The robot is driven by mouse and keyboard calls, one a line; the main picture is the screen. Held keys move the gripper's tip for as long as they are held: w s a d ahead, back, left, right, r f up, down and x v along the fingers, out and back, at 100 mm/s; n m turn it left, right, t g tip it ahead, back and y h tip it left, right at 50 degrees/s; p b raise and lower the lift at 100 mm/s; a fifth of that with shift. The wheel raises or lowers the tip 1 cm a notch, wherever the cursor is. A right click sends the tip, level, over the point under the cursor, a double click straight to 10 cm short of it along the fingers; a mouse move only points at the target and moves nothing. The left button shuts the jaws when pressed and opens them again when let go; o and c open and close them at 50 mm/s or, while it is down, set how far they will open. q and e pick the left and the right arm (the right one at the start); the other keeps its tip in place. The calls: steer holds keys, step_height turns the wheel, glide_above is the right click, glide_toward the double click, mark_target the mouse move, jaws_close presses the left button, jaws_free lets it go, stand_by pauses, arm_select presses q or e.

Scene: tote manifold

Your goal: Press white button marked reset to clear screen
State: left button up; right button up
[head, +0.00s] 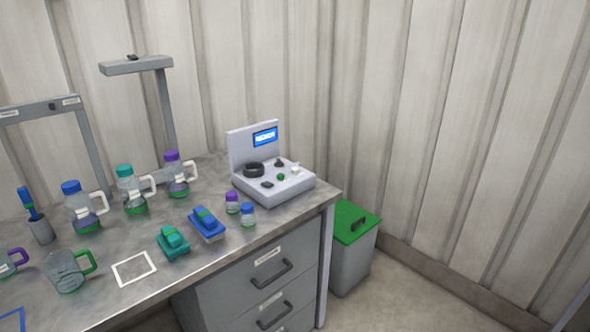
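The control device (277,189) is a light grey box with an upright back panel, at the back right corner of the bench. A small screen (265,136) on its back panel is lit blue with white marks too small to read. Its sloped top carries a black ring-shaped part (254,170), a green button (281,177), a dark part (267,184) and a small white part (295,170). I cannot read any reset marking, so I cannot tell which part is the reset button. Neither of my grippers is in view.
Two small jars (248,214) stand just in front of the device. Several handled bottles (133,197), a blue block-like item (206,224) and a teal one (173,242) are on the metal bench (205,268). A green-lidded bin (352,250) stands right of the bench.

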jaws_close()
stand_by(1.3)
